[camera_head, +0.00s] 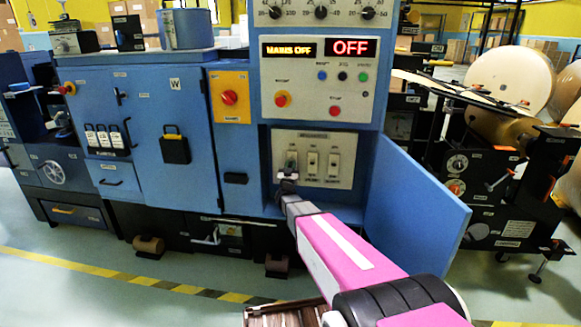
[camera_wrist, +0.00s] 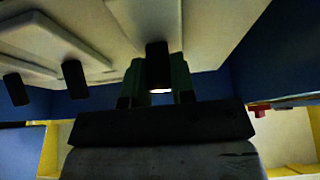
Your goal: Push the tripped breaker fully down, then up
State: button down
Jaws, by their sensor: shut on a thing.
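The breaker panel (camera_head: 313,142) is a pale plate on the blue cabinet, with three breakers side by side. My gripper (camera_head: 288,175) is at the leftmost breaker (camera_head: 291,158) and covers its lower part. In the wrist view, my gripper's two greenish fingers (camera_wrist: 158,84) are shut on the black breaker lever (camera_wrist: 157,60), one on each side. The middle breaker (camera_head: 312,161) and the right breaker (camera_head: 333,163) are untouched. Their black levers, one (camera_wrist: 73,73) and the other (camera_wrist: 15,88), show left of my gripper in the wrist view. I cannot tell the held lever's exact position.
Above the panel, an amber display (camera_head: 289,50) reads "MAINS OFF" and a red display (camera_head: 350,47) reads "OFF". A blue door (camera_head: 415,210) stands open right of the panel, close beside my arm. Buttons and a red knob (camera_head: 282,99) sit above the breakers.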

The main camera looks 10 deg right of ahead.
jog(key=t, duration=0.1)
jog(key=f+t+h, duration=0.1)
jog(key=t, duration=0.1)
jog(key=shift+w+f, duration=0.2)
jog(key=shift+w, duration=0.05)
jog(key=shift+s+f+t, duration=0.1)
jog(key=shift+t, duration=0.6)
jog(key=c, duration=1)
grip_release()
jog(key=shift+o, duration=0.2)
jog(key=v, duration=1)
jog(key=shift+s+f, duration=0.25)
jog(key=shift+f, duration=0.05)
